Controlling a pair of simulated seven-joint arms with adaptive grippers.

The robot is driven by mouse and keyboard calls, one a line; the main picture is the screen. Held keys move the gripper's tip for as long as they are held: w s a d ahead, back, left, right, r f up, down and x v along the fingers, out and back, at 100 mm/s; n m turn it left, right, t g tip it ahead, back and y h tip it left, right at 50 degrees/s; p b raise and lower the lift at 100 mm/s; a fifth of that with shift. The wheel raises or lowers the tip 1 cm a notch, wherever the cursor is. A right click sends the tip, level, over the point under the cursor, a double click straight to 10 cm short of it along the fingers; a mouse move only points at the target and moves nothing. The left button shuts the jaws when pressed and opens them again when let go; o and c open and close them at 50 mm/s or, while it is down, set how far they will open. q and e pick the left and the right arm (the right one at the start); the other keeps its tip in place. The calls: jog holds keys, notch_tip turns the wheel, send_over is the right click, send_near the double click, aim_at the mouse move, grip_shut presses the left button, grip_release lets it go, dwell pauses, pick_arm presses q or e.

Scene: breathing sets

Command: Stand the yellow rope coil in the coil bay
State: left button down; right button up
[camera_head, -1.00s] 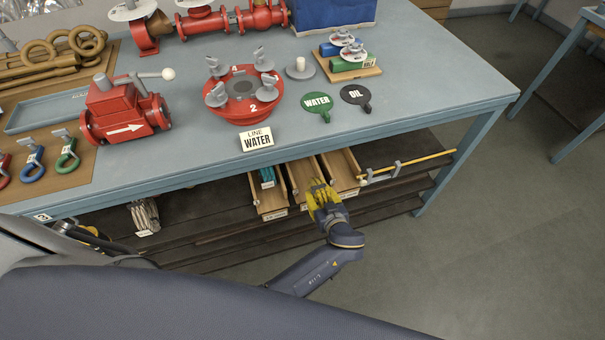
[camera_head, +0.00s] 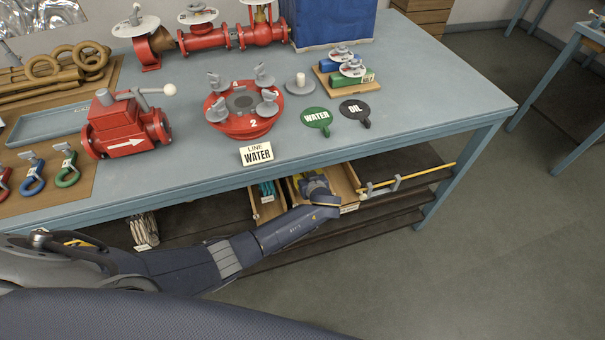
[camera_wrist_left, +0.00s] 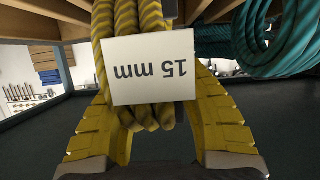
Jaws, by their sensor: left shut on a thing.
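My left gripper (camera_head: 317,182) reaches under the front edge of the table, at the middle of the open wooden bays (camera_head: 347,182) on the lower shelf. In the left wrist view its two yellow fingers close on the yellow rope coil (camera_wrist_left: 127,20), one on each side. A white "15 mm" tag (camera_wrist_left: 140,68) on the coil reads upside down in that view. My right gripper is not in view.
A teal rope coil (camera_wrist_left: 285,40) lies beside the yellow one; it also shows in the left bay (camera_head: 266,189). A yellow rod (camera_head: 425,171) is right of the bays. The blue tabletop (camera_head: 400,75) above carries red valves and tags.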

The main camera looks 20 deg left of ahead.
pick_arm(q)
jog(key=shift+w+a+f, duration=0.15)
jog(key=shift+w+a, duration=0.25)
jog(key=shift+w, duration=0.2)
jog(key=shift+f, duration=1.55)
jog(key=shift+f, duration=0.2)
jog(key=c, duration=0.9)
grip_release()
